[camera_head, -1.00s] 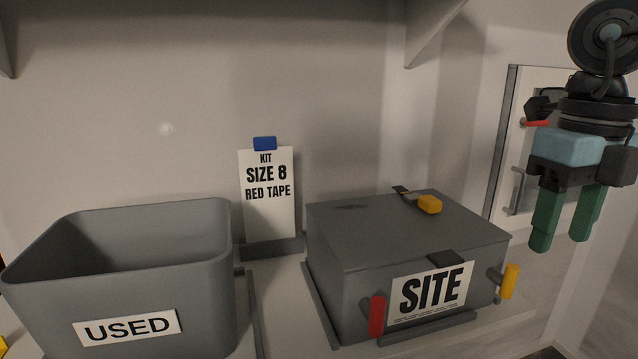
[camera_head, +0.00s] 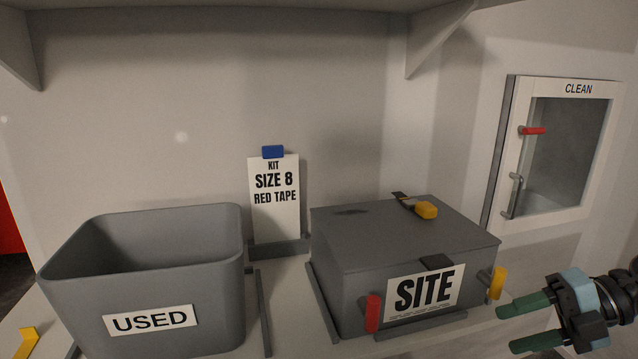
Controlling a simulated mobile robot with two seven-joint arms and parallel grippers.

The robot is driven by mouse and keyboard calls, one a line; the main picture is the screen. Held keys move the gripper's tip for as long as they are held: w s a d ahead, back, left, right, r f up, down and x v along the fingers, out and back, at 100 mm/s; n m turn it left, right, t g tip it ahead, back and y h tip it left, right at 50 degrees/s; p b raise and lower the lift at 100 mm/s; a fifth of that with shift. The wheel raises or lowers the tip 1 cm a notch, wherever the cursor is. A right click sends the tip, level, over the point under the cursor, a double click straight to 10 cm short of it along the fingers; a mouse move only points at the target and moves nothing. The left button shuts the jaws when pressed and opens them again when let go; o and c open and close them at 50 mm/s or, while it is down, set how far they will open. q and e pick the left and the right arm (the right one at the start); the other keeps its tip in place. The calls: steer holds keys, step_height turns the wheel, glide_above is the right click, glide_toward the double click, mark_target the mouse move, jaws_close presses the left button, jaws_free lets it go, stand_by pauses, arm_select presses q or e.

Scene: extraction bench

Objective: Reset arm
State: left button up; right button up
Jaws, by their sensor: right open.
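My right gripper (camera_head: 524,325) is at the lower right of the head view. Its two green fingers point left and are spread apart, with nothing between them. It is to the right of the grey SITE box (camera_head: 345,262), near the box's yellow handle (camera_head: 497,283) but apart from it in the picture. My left gripper is not in view.
A grey USED bin (camera_head: 215,290) stands at the left. A kit card (camera_head: 275,215) with a blue clip stands behind. The SITE box has a red handle (camera_head: 373,313) and a yellow-tabbed piece (camera_head: 427,210) on top. A CLEAN cabinet (camera_head: 508,150) is on the right wall. A shelf (camera_head: 200,4) hangs above.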

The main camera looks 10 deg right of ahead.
steer(key=s+f+m+t+h+p, duration=0.25)
steer(key=s+f+m+t, duration=0.25)
steer(key=f+m, duration=0.5)
steer(key=s+f+m+t+h+p, duration=0.1)
steer(key=s+f+m+t+h, duration=0.35)
steer(key=f+m, duration=0.6)
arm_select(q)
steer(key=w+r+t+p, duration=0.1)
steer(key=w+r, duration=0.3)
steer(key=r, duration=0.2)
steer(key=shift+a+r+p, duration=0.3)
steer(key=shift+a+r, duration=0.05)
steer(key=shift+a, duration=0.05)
arm_select(e)
steer(key=s+a+f+m+g+h, duration=0.2)
steer(key=s+a+f+m+g, duration=0.3)
steer(key=s+a+f, duration=0.9)
steer(key=s+a+m, duration=0.2)
steer(key=m, duration=0.1)
steer(key=shift+s+a, duration=0.25)
steer(key=shift+a, duration=0.15)
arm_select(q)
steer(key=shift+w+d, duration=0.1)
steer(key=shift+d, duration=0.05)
